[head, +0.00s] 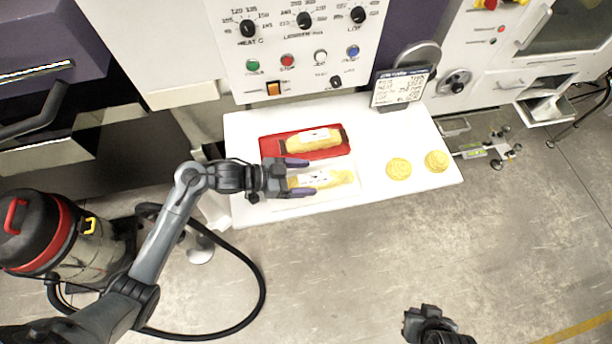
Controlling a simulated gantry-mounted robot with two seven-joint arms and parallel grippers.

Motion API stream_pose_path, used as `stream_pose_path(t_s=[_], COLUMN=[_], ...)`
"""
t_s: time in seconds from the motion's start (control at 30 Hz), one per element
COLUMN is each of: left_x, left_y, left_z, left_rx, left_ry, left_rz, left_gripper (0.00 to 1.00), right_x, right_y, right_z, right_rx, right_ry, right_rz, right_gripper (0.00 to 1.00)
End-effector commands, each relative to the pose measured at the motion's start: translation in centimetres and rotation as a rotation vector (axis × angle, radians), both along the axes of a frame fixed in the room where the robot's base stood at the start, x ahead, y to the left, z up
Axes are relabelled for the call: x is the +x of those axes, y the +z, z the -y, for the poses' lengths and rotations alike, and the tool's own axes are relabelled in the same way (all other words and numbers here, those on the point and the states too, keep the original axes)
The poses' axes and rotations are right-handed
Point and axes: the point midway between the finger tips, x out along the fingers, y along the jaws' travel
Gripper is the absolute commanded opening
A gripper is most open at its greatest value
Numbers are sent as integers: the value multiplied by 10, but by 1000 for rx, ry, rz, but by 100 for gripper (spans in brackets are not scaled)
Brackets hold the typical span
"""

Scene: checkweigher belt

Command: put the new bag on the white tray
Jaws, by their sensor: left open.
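A white tray (340,197) lies on the white table, and a yellow bag with a white label (336,178) lies on it. My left gripper (304,178) is open at the left end of this bag, with a finger on either side of that end. The gripper hides part of the bag and of the tray's left side. A second yellow bag with a white label (313,139) lies in a red tray (342,152) just behind. I cannot tell which bag is the new one. My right gripper (424,318) is at the bottom edge, away from the table, its jaws unclear.
Two round yellow pieces (399,169) lie on the table's right part. A vacuum cleaner (62,235) with a black hose stands on the floor at left.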

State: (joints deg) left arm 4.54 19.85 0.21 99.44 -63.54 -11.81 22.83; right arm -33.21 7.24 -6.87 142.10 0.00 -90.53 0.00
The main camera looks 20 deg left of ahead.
Motion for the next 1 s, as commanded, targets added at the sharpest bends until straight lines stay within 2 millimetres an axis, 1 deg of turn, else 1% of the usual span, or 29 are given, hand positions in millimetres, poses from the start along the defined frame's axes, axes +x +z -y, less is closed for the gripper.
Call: stream_pose_path(t_s=[0.3,0.5,0.7,1.0], left_x=[-29,-45,-53,-55], left_y=[21,33,40,42], left_z=[-44,-69,-82,-85], left_rx=[6,5,1,1], left_ry=[-1,-1,-1,-1], left_rz=[-2,-2,-1,-1], left_gripper=[79,79,79,79], right_x=[0,0,0,0], right_y=[4,5,6,6], right_z=[0,-1,-2,-2], right_rx=[1,5,9,10], right_ry=[-1,-3,-5,-6], right_rz=[0,-1,0,-1], right_gripper=[0,0,0,0])
